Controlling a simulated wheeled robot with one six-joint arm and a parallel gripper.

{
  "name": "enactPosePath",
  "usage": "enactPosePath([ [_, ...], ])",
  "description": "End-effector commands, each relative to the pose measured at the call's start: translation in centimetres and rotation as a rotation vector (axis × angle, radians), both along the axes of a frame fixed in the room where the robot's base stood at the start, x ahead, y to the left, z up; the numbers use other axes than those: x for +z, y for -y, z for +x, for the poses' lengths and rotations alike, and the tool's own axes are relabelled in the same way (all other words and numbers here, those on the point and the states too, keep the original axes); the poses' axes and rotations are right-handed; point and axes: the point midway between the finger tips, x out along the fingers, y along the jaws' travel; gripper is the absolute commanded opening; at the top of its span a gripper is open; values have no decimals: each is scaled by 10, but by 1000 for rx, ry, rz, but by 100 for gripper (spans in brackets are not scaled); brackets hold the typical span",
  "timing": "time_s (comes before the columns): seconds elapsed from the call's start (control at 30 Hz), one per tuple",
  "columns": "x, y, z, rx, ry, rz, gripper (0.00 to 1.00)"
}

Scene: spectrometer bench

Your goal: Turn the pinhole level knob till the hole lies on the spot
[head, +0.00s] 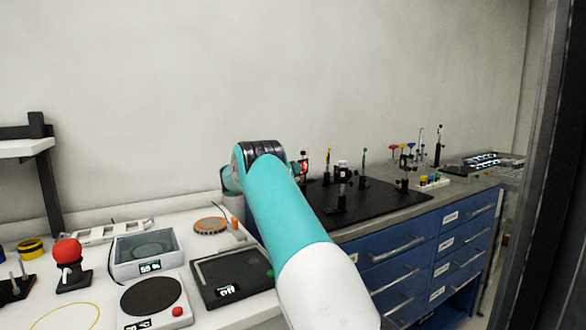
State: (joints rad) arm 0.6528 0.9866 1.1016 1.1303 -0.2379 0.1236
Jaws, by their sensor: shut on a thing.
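My arm rises from the bottom of the head view, bends at an elbow joint and hides whatever lies behind it. My gripper is out of sight behind my arm, so its jaws and anything in them cannot be seen. Several small post-mounted optics stand on the black breadboard (385,206). One mount at its left, close beside my arm, shows a small bright red patch (304,166). I cannot make out the pinhole, its level knob or how the hole lies to the spot at this size.
The breadboard lies on a bench with blue drawers (404,245). On the white bench at left are a round-plate device (151,296), a dark device with a display (228,275), a grey tray-like device (146,248) and a red-topped knob (67,251). A dark upright (550,180) stands at right.

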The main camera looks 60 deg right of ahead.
Motion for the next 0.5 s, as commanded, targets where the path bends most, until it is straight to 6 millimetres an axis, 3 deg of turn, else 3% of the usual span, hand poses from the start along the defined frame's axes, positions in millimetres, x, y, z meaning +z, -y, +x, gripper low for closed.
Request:
enactPosePath([
  [0.5,2,0,1,0,-460,71,0],
])
